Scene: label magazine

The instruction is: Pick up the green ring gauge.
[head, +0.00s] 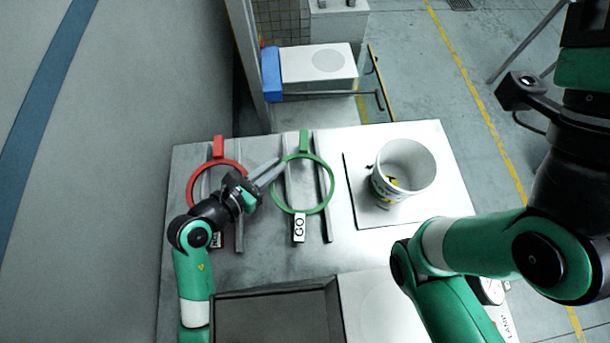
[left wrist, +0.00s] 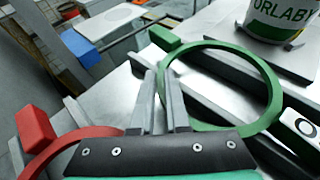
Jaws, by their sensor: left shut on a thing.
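The green ring gauge (head: 333,187) has a green handle block at its far end and a white tag reading GO at its near end. It lies level over two grey rails on the table, and I cannot tell whether it touches them. My left gripper (head: 277,165) reaches in from the left and is shut on the gauge's left rim. In the left wrist view the fingers (left wrist: 163,82) stand on either side of the green rim (left wrist: 270,90). The right gripper is outside the view; only my right arm shows.
A red ring gauge (head: 218,147) lies to the left, partly under my left gripper. A white bucket (head: 405,165) stands on a square plate (head: 361,209) at the right. A dark tray (head: 270,310) is at the front. A dial (head: 490,290) is at the right front.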

